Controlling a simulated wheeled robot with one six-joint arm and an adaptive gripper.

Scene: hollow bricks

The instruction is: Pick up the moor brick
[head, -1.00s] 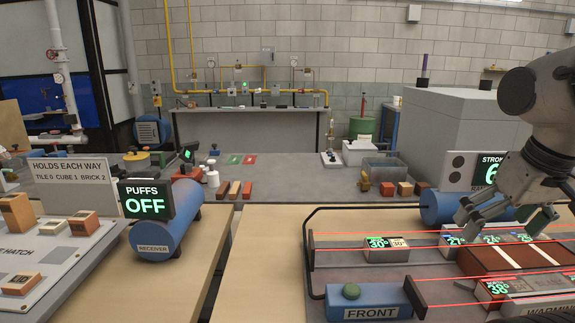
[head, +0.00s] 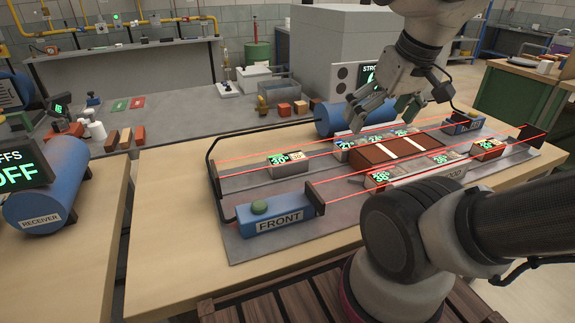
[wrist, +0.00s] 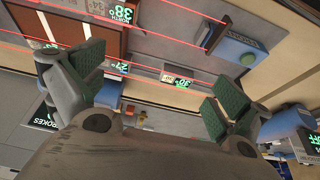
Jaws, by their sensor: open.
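I cannot read a name on any brick, so I cannot tell which one is the moor brick. A wide red-brown slab (head: 385,152) with white stripes lies in the middle of a grey tray (head: 245,243). Small blocks with green number displays stand around it, such as a block reading 30 (head: 290,163) to its left and another (head: 487,149) to its right. My gripper (head: 380,112) is open and empty, above the back part of the tray. In the wrist view my gripper (wrist: 158,85) has its green-padded fingers wide apart, with nothing between them.
Red beams cross above the tray between dark posts (head: 314,197). A blue FRONT box (head: 276,215) with a green button stands at the near left corner. The wooden table (head: 175,190) is bare at left.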

